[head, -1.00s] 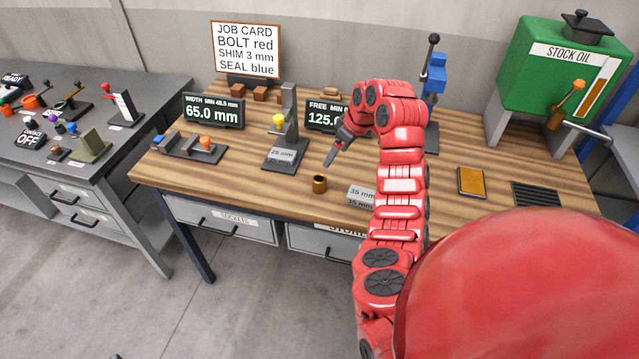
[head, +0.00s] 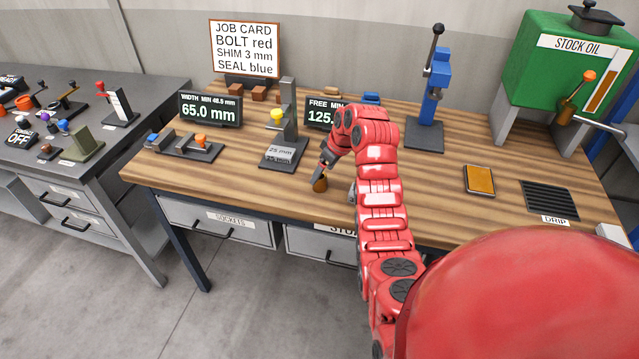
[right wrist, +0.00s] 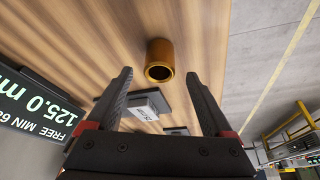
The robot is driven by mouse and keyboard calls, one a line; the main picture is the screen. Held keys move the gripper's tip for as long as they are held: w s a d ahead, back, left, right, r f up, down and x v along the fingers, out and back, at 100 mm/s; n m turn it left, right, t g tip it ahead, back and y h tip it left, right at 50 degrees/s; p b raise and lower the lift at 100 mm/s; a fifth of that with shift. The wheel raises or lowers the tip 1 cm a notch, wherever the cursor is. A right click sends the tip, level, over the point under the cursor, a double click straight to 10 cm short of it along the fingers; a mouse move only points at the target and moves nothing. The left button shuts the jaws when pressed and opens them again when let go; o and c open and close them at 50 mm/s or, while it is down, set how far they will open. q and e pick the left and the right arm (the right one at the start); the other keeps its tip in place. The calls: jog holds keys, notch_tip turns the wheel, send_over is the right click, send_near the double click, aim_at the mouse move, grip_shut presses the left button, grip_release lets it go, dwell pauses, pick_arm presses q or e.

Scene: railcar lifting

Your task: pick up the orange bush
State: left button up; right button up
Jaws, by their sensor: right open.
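The orange bush (head: 321,186) is a short, hollow, bronze-orange cylinder near the front edge of the wooden bench. It also shows in the right wrist view (right wrist: 160,60), with its open end facing the camera. My right gripper (head: 318,176) is at the bush in the head view and partly covers it. In the right wrist view my right gripper (right wrist: 159,74) is open, and the bush appears just beyond the fingertips, lined up with the gap between them. Nothing is held. My left gripper is not in view.
A grey block gauge (head: 279,153) stands left of the bush. The 125.0 display (head: 322,115) is behind my right arm. A blue press (head: 433,90) and an orange pad (head: 479,181) are to the right. Bare wood (head: 250,185) lies left of the bush.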

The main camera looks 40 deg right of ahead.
aim_at(320, 179)
jog(key=p+x, duration=0.2)
jog(key=x, duration=0.2)
jog(key=shift+f, duration=0.35)
jog(key=shift+c, duration=0.2)
grip_shut()
